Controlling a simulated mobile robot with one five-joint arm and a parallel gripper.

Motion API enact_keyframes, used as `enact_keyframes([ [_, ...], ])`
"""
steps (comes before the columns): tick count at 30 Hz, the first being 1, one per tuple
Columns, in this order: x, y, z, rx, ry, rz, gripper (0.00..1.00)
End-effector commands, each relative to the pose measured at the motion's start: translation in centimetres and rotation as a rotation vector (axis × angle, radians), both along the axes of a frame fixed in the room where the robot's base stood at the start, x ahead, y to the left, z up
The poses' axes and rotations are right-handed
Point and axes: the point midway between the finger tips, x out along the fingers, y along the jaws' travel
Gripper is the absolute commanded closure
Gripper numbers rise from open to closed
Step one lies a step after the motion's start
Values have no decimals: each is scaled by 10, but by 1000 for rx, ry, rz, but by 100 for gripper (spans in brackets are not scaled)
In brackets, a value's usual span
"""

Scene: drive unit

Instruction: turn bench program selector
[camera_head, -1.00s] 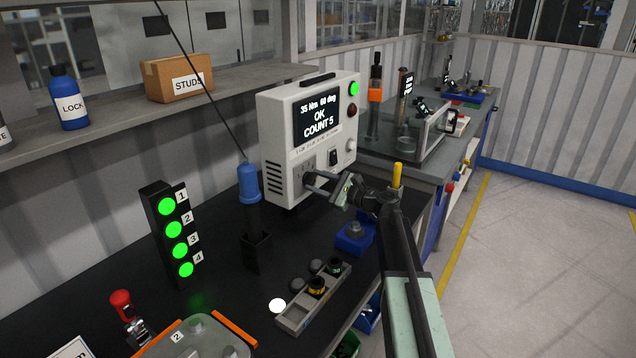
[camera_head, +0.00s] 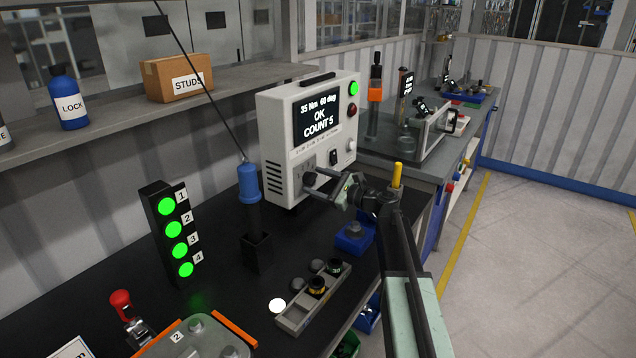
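The bench program selector is a small dark knob (camera_head: 309,180) low on the front of a white controller box (camera_head: 300,112). The box's screen reads "35 Nm 60 deg OK COUNT 5". My gripper (camera_head: 318,189) reaches in from the right, its tips at the knob and overlapping it in view. Whether the fingers touch or close on the knob is too small to tell. Part of the knob and the panel just right of it are hidden by the gripper.
A black rocker switch (camera_head: 333,157) sits right of the knob.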

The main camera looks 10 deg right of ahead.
Motion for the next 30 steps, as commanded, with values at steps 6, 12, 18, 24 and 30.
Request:
enact_keyframes([
  [6, 0, 0, 0, -1, -1, 0, 36],
  [12, -20, -19, 0, -1, -1, -2, 36],
  [18, -47, -46, 0, -1, 0, -1, 36],
  [24, -56, -55, 0, -1, -1, 0, 36],
  [30, -55, -55, 0, -1, -1, 0, 36],
])
